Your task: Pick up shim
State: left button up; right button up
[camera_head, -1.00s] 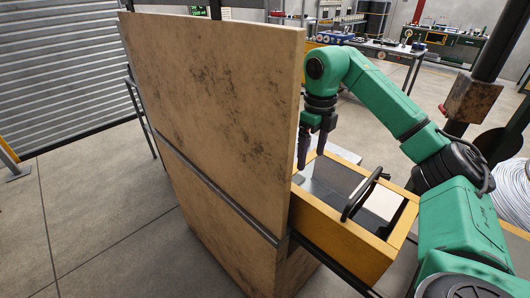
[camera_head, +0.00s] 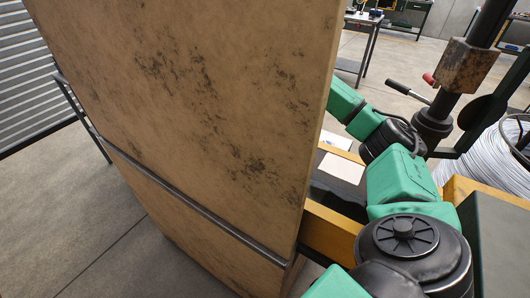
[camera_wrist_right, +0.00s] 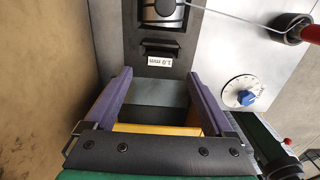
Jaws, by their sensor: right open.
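My right gripper (camera_wrist_right: 158,77) is open, with its two purple fingers spread apart in the wrist view. No held object is visible between them. A grey-blue flat surface (camera_wrist_right: 160,91) shows between the fingers; I cannot tell whether it is a shim or part of the tray. I cannot identify the shim for certain. A dark panel with a small slot and a "1.0 mm" label (camera_wrist_right: 160,61) lies just beyond the fingertips. In the head view my right arm reaches behind the large board, which hides the gripper. My left gripper is not in view.
A large stained board (camera_head: 190,110) blocks much of the head view. A yellow-sided box (camera_head: 330,232) stands right of it, with a pale plate (camera_head: 341,168) beyond. In the wrist view are a dial with a blue knob (camera_wrist_right: 246,98) and a wire (camera_wrist_right: 240,18).

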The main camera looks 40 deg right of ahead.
jog(key=f, duration=0.1)
jog(key=f+p, duration=0.1)
jog(key=f, duration=0.1)
jog(key=f+p, duration=0.1)
jog(key=shift+w+f, duration=0.2)
jog(key=shift+w, duration=0.05)
jog(key=shift+s+f, duration=0.1)
jog(key=shift+f, duration=0.1)
jog(key=shift+c, duration=0.6)
grip_shut()
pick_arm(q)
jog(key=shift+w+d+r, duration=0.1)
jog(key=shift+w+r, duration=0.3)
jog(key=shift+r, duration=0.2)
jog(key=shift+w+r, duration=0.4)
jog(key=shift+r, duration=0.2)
